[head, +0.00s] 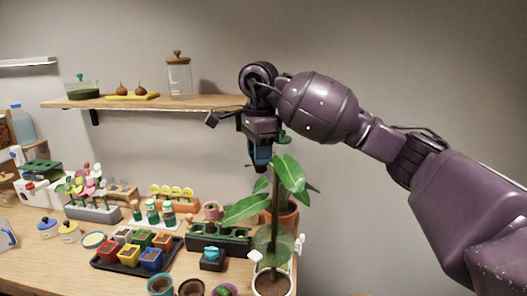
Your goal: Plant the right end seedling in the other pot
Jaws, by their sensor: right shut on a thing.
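My right gripper (261,161) points down in front of the wall, at the right end of the shelf. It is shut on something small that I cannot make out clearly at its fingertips. Just below and to the right stands a tall plant (290,172) with broad green leaves. A dark green planter with several cells (219,245) stands on the table, left of the plant's stem. My left gripper is out of view.
A black tray (128,266) holds several coloured small pots. A terracotta pot (287,219) and a pale pot of soil (272,285) stand at the right. The wooden shelf (190,103) carries a jar (179,77). Bare table (40,268) shows at front left.

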